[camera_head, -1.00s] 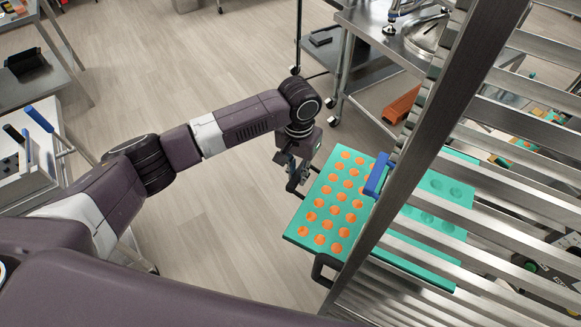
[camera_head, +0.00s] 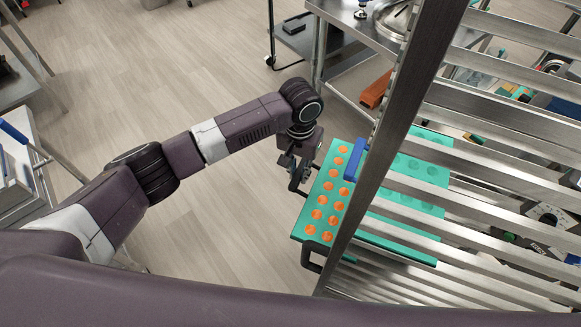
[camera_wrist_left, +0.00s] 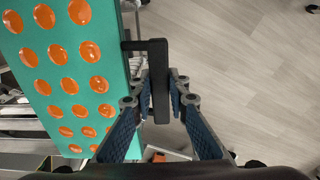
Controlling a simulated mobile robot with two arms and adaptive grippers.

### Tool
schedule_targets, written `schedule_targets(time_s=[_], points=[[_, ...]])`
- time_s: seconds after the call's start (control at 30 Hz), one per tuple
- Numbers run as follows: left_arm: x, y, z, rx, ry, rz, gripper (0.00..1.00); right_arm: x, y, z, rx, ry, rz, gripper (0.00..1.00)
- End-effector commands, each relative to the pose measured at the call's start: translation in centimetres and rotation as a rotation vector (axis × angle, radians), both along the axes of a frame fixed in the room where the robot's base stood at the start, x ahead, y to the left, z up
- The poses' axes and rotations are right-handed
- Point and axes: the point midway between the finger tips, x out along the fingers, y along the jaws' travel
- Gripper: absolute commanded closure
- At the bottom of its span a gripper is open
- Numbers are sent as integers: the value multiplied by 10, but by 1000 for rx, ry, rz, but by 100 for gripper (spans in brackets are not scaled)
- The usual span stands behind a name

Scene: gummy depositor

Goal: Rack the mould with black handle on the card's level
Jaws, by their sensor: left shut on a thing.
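The mould (camera_head: 326,204) is a flat teal tray with rows of round orange gummies. Its outer part sticks out of the metal rack (camera_head: 392,105) on the rack's left side, and its other part is behind the rack post. My left gripper (camera_head: 298,178) is at its outer edge. In the left wrist view, my left gripper (camera_wrist_left: 160,105) is shut on the mould's black handle (camera_wrist_left: 158,75), and the mould (camera_wrist_left: 66,75) shows to the left. I cannot make out the card. My right gripper is not in view.
A blue handle (camera_head: 356,160) stands at the rack post, and a teal tray with empty cavities (camera_head: 432,150) shows between the rails. A steel table (camera_head: 345,18) stands behind.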

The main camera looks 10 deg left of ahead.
Motion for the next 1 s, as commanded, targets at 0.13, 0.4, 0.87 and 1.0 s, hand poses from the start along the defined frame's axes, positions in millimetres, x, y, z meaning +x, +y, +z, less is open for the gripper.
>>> schedule_targets(time_s=[0.13, 0.4, 0.87, 1.0], points=[[-5, -16, 0, -2, 1, 0, 100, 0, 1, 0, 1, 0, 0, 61], [-12, -42, -1, -3, 0, 0, 100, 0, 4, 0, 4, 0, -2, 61], [-17, -56, -2, -2, -2, 1, 100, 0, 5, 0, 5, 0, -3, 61], [-17, -56, -3, -3, 1, 1, 100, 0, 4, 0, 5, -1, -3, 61]])
